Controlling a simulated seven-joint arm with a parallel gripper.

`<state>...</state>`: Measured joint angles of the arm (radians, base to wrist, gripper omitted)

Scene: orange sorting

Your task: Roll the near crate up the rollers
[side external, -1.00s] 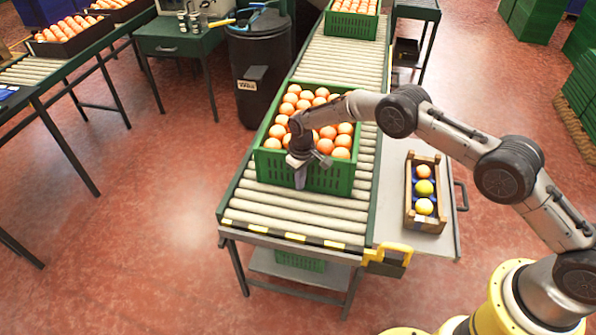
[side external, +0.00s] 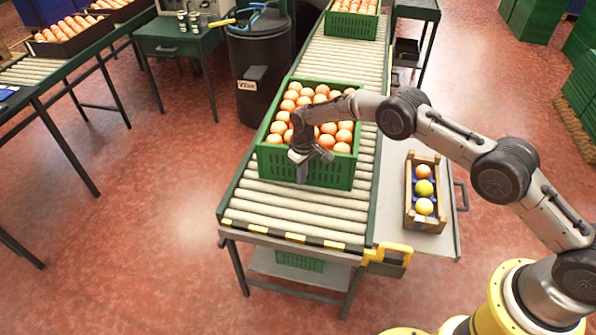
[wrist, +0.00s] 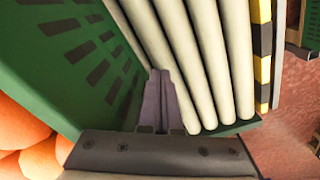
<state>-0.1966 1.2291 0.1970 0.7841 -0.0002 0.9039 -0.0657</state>
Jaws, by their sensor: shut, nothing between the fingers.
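The near crate (side external: 333,175) is green, full of oranges, and sits upright on the roller conveyor (side external: 290,212). My gripper (side external: 303,172) is shut and empty, pointing down in front of the crate's near wall. In the wrist view the closed fingers (wrist: 160,95) are beside the slotted green wall (wrist: 75,70), with rollers (wrist: 190,60) beyond. I cannot tell whether the fingers touch the wall. A second green crate of oranges (side external: 350,24) stands at the far end of the rollers.
Bare rollers (side external: 338,58) lie between the two crates. A dark bin (side external: 259,75) stands left of the conveyor.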

